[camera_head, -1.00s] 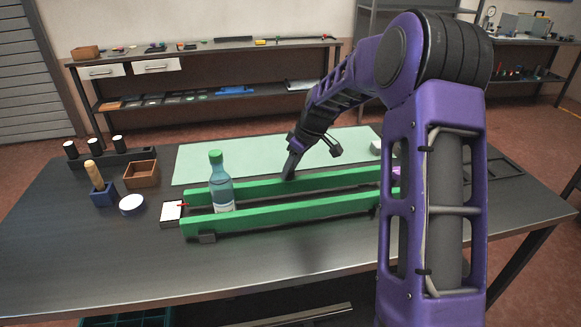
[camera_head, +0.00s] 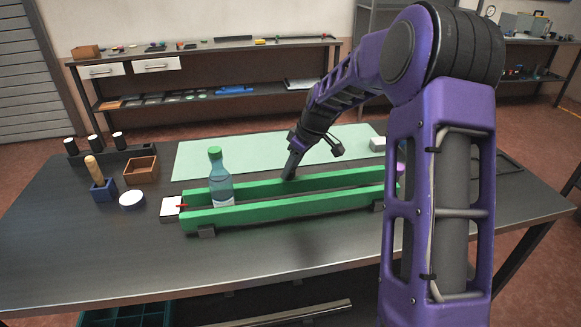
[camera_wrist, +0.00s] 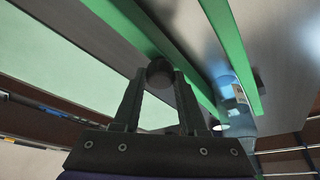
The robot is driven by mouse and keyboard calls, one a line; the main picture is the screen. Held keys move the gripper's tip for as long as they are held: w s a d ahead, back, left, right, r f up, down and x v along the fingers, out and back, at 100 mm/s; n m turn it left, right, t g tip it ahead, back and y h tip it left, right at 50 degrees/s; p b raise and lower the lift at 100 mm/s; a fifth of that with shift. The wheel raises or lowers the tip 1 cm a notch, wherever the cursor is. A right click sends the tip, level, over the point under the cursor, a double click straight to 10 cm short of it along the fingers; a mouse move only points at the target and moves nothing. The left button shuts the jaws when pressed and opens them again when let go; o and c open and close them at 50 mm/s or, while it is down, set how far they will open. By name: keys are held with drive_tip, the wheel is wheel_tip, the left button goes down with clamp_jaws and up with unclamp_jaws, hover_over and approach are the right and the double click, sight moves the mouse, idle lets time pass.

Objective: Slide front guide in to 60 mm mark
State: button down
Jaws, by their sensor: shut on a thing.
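Two long green guide rails lie side by side on the table: a far rail (camera_head: 335,178) and a near rail (camera_head: 290,207). A bottle (camera_head: 219,182) with a green cap stands upright between them near their left ends. My gripper (camera_head: 290,176) reaches down at the far rail's middle. In the wrist view, my gripper (camera_wrist: 160,90) is shut on a dark round knob (camera_wrist: 158,69) beside a green rail (camera_wrist: 150,35). A white card (camera_head: 170,208) with a red pointer (camera_head: 182,206) sits at the rails' left ends. Its marks are too small to read.
On the left are a white round dish (camera_head: 132,199), a wooden box (camera_head: 141,170), a blue holder (camera_head: 103,190) with a wooden-handled tool, and a dark rack (camera_head: 112,156). A pale green mat (camera_head: 230,155) lies behind the rails. The table front is clear.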

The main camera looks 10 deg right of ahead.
drive_tip(key=shift+c, duration=2.2)
unclamp_jaws()
drive_tip(key=p+v, duration=0.1)
drive_tip(key=v, duration=1.6)
drive_tip(key=shift+r, duration=0.2)
drive_tip(key=shift+w, duration=0.1)
